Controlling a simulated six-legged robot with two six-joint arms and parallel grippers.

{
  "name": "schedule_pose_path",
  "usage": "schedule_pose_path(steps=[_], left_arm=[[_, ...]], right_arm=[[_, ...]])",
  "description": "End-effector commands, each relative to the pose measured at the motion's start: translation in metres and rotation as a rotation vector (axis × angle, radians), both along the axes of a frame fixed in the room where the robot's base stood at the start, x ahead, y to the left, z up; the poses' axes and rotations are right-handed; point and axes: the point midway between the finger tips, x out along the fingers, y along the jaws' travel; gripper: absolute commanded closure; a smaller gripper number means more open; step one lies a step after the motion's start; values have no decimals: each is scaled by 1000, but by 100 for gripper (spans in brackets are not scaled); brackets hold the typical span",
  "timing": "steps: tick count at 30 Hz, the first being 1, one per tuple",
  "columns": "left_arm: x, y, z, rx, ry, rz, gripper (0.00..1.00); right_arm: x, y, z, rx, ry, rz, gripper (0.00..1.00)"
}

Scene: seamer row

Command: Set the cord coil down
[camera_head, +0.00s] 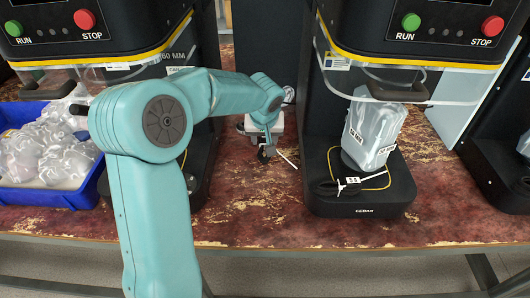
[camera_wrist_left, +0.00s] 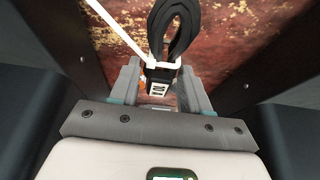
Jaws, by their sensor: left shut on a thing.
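My left arm reaches across the head view to the gap between two seamer machines, and its gripper (camera_head: 265,148) points down there. In the left wrist view the gripper (camera_wrist_left: 160,88) is shut on the cord coil (camera_wrist_left: 178,38), a black looped cord with a white tie and a small labelled end between the fingers. The coil hangs out beyond the fingertips over the worn red-brown table. In the head view the coil is mostly hidden by the gripper; a white strip shows beside it. I cannot tell whether the coil touches the table. My right gripper is not in view.
A seamer (camera_head: 360,205) stands right of the gripper, with a clear container and a black coiled cord on its base. Another machine stands behind my arm. A blue bin (camera_head: 45,197) of clear bagged items sits at left. The table (camera_head: 255,210) is bare between the machines.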

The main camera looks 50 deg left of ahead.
Motion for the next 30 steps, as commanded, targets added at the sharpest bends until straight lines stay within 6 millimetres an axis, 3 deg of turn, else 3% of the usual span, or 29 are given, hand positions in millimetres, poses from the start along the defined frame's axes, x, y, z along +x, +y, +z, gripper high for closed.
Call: schedule_pose_path(steps=[3,7,21,22,24,30], left_arm=[[-1,0,-26,-3,4,-1,90],[0,0,-47,-1,3,-1,90],[0,0,-56,-1,-1,0,90],[0,0,-55,0,1,-1,47],[0,0,-54,0,1,-1,28],[0,0,-54,0,1,-1,28]], right_arm=[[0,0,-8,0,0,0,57],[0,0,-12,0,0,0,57],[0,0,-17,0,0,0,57],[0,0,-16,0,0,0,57],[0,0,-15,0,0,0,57],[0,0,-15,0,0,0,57]])
